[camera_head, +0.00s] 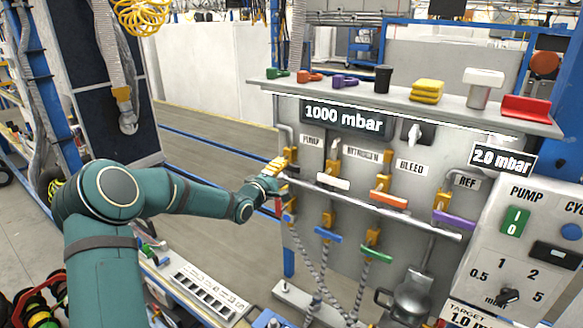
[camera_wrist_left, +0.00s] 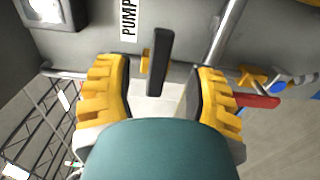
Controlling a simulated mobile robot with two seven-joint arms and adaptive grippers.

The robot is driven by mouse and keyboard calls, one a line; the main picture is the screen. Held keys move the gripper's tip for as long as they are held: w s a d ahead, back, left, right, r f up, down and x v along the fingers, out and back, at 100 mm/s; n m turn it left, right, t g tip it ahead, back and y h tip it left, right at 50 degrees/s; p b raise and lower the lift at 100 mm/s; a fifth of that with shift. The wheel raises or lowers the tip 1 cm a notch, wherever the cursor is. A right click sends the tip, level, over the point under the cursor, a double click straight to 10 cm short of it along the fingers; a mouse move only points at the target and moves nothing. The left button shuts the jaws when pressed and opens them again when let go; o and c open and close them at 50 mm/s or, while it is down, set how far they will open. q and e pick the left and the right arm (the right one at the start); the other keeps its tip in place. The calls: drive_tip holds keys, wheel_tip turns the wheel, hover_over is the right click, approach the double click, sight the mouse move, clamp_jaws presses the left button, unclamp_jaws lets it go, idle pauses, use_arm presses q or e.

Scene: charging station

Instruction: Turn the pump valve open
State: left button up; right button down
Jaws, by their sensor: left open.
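The pump valve's black handle (camera_wrist_left: 159,62) shows in the left wrist view, with its yellow stem beside it and the PUMP label (camera_wrist_left: 129,20) close by. My left gripper (camera_head: 272,170) reaches the panel's left end below the PUMP label (camera_head: 311,141) in the head view. Its yellow fingers are open. In the wrist view the black handle lies between them, nearer the middle, with a visible gap on both sides. My right gripper is not in view.
A silver pipe (camera_head: 375,207) runs across the panel. White (camera_head: 333,181), orange (camera_head: 389,199) and purple (camera_head: 454,218) handles sit to the right, blue (camera_head: 327,234) and green (camera_head: 377,254) ones lower. A red handle (camera_wrist_left: 258,101) is beside the right finger in the wrist view. The display (camera_head: 343,117) reads 1000 mbar.

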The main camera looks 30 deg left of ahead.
sight(290, 168)
use_arm(q)
drive_tip(key=shift+w+d, duration=0.2)
drive_tip(key=shift+w, duration=1.05)
drive_tip(key=shift+w+d, duration=0.15)
drive_tip(key=shift+w, duration=1.1)
clamp_jaws()
